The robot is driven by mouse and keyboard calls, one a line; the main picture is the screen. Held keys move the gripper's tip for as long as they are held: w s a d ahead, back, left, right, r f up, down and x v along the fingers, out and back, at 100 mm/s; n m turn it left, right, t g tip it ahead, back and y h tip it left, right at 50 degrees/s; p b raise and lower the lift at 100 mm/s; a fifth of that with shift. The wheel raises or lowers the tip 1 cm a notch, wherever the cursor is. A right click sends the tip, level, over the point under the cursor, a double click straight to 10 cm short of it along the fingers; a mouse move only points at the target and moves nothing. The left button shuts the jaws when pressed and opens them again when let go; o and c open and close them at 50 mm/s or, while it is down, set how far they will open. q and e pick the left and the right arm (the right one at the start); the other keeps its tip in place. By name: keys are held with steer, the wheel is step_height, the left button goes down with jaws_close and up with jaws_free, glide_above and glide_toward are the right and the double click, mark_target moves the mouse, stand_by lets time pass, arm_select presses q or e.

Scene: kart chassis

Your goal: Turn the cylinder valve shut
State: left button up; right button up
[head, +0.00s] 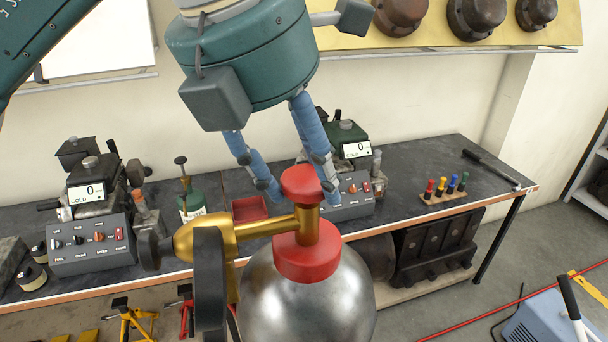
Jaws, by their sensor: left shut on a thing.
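A silver gas cylinder (306,301) with a red collar (306,258) stands upright at the bottom middle of the head view. A brass valve (310,226) rises from the collar and has a red knob (302,183) on top. My left gripper (304,190) reaches down from above, with its blue fingers on both sides of the red knob. It is shut on the knob. The fingers partly hide the knob's sides. A brass regulator (205,233) with dark round parts sticks out to the left of the valve. My right gripper is not in view.
A dark workbench (420,170) runs behind the cylinder. On it are two grey control boxes (92,246) (347,197), a red tray (250,209), a rack of coloured tools (445,190) and a hammer (490,168). A blue-grey machine (552,318) stands at the lower right.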

arm_select(q)
steer(key=m+h, duration=0.1)
steer(key=m, duration=0.2)
steer(key=shift+w+a+r+g, duration=0.1)
steer(key=shift+w+g, duration=0.05)
steer(key=shift+g, duration=0.25)
steer(key=m+g, duration=0.1)
steer(key=m, duration=0.1)
steer(key=shift+m, duration=0.3)
steer(key=m, duration=0.1)
steer(key=m+g+p, duration=0.1)
steer(key=m, duration=0.1)
steer(key=m+p, duration=0.1)
steer(key=shift+w+r+g+h, duration=0.15)
steer(key=shift+w+g+h, duration=0.15)
steer(key=shift+g, duration=0.1)
steer(key=shift+m+g+p, duration=0.6)
steer(key=shift+m+p, duration=0.15)
steer(key=shift+m, duration=1.15)
steer(key=shift+w, duration=0.1)
steer(key=o, duration=1.2)
